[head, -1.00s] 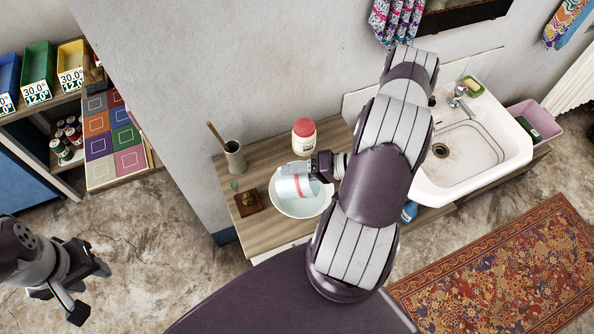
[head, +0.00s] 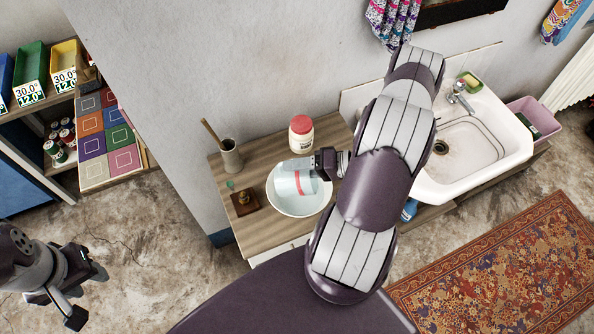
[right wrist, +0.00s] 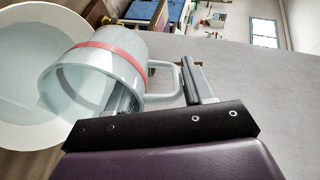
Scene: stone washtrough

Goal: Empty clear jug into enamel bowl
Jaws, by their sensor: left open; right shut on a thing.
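The clear jug (head: 296,183), see-through with a red band, is tilted on its side over the enamel bowl (head: 287,207). My right gripper (head: 327,164) is shut on the jug's handle. In the right wrist view the jug (right wrist: 100,72) has its open mouth toward the lower left, and the white bowl (right wrist: 40,20) is beneath and beyond it. The bowl looks pale blue inside, perhaps with water; I cannot tell how much. I see no clear stream from the jug. My left gripper (head: 88,297) is open and empty over the floor at the lower left.
A white sink (head: 470,150) stands to the right. Shelves are at the far left.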

